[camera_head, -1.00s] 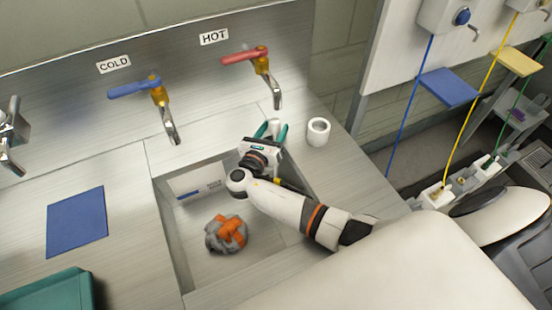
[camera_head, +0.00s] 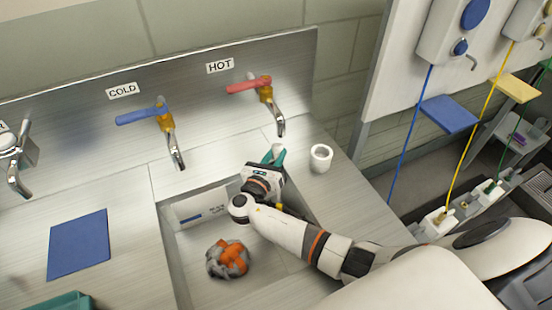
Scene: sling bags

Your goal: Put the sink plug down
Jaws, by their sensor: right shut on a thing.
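My right gripper (camera_head: 273,156) reaches over the back right edge of the sink basin (camera_head: 178,268), at the counter below the hot tap. Its teal fingers are shut on a small pale thing, which I take to be the sink plug (camera_head: 276,148). Only a little of it shows between the fingertips; the rest is hidden. I cannot tell whether it touches the counter. My left gripper is not in view.
A white cup-like ring (camera_head: 320,158) stands close to the right of the gripper. The hot tap (camera_head: 275,103) hangs just behind it. A grey and orange bundle (camera_head: 230,258) lies in the basin. A blue mat (camera_head: 78,245) lies on the left counter.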

